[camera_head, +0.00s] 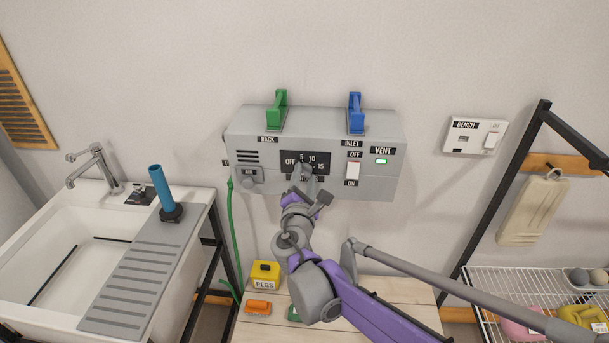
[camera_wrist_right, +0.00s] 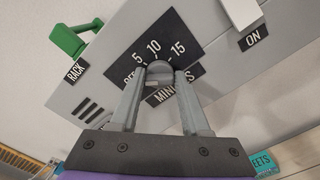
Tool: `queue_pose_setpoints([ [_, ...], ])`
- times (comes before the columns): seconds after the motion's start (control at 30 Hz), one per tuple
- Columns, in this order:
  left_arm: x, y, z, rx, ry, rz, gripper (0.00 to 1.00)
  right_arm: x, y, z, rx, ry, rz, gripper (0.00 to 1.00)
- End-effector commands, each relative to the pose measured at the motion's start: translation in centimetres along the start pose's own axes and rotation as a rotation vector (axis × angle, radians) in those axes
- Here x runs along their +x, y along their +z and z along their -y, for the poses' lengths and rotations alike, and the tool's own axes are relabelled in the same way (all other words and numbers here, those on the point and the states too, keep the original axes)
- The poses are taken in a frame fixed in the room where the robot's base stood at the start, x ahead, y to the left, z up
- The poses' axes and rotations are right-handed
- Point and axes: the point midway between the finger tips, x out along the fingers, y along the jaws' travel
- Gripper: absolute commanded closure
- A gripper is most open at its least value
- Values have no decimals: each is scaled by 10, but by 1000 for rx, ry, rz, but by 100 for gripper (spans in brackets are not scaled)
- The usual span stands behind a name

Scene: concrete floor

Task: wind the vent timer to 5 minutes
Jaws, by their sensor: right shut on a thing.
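The vent timer's black dial plate (camera_head: 320,157) is on the front of the grey wall box (camera_head: 385,130). It bears OFF, 5, 10 and 15 around a knob, and it shows large in the right wrist view (camera_wrist_right: 190,28). The round grey knob (camera_wrist_right: 160,69) sits between the fingertips of my right gripper (camera_wrist_right: 164,80), which is shut on it. In the head view my right gripper (camera_head: 304,173) covers the knob and the lower lettering. I cannot tell which mark the knob points to. My left gripper is not in view.
The box carries a green handle (camera_head: 277,112), a blue handle (camera_head: 356,114), a white inlet switch (camera_head: 353,171) and a lit green vent lamp (camera_head: 381,161). Below are a wooden table (camera_head: 400,293) and yellow pegs box (camera_head: 265,275). A sink (camera_head: 30,235) stands left, a wire rack (camera_head: 500,280) right.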

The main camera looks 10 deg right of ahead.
Motion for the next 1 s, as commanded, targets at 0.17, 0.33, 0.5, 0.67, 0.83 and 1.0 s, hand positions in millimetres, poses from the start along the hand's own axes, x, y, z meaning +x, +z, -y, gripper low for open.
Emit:
queue_pose_setpoints([
  [0.17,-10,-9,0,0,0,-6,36,0,2,-2,143,0,0,100],
  [0.33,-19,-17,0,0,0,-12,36,0,2,-1,291,0,0,100],
  [0.5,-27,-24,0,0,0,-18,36,0,2,-1,424,1,0,100],
  [0.67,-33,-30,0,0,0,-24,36,0,1,0,525,1,0,100],
  [0.83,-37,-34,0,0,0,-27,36,0,0,1,600,0,0,100],
  [1.0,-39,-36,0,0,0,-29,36,0,0,1,640,0,0,100],
])
